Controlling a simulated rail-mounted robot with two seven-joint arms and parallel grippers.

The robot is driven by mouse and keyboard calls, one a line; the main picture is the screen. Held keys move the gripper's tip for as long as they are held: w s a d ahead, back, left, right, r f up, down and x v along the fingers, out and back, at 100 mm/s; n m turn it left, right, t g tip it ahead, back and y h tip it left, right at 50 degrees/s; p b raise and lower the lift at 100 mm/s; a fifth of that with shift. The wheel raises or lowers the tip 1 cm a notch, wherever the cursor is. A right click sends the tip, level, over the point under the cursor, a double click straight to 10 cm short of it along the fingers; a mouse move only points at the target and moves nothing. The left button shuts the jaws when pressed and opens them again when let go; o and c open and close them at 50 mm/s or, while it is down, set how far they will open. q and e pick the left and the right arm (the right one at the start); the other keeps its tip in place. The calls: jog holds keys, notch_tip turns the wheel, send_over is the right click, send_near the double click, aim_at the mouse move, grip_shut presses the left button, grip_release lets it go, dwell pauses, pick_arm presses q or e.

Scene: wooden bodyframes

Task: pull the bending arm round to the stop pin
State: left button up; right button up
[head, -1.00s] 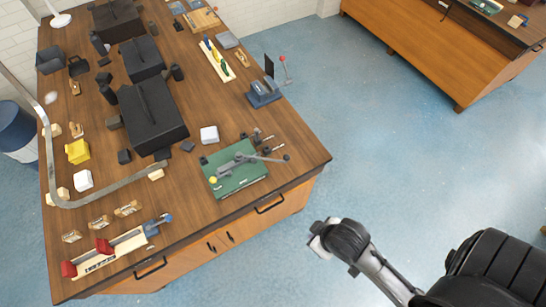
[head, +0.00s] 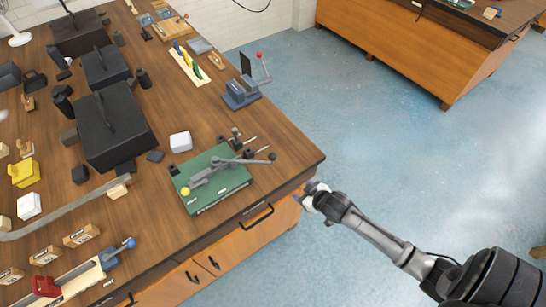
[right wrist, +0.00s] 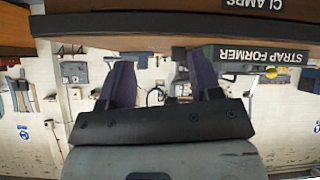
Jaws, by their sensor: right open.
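The bending arm (head: 235,161) is a grey lever on a green baseplate (head: 222,195) near the right front corner of the workbench. It has a dark knob (head: 272,156) at its right end and a yellow ball (head: 185,191) shows near the plate's left corner. Small dark pins (head: 236,137) stand behind the arm; I cannot tell which is the stop pin. My right gripper (head: 307,193) is just off the bench's front right corner, apart from the arm. In the right wrist view its two fingers (right wrist: 160,85) are spread and empty. My left gripper is not in view.
The wooden bench (head: 290,150) has a front edge and a drawer handle (head: 258,217) close to my right gripper. A blue-grey lever tool (head: 240,93) stands behind the green plate. A white block (head: 180,142) lies left of it.

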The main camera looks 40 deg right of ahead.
jog(key=w+r+m+t+y, duration=0.2)
jog(key=w+r+m+t, duration=0.1)
jog(key=r+t, duration=0.45)
jog(key=w+a, duration=0.1)
jog(key=w, duration=1.2)
jog(key=shift+w+a+f, duration=0.2)
jog(key=shift+w+a, duration=0.1)
jog(key=shift+a, duration=0.1)
jog(key=shift+t, duration=0.25)
grip_shut()
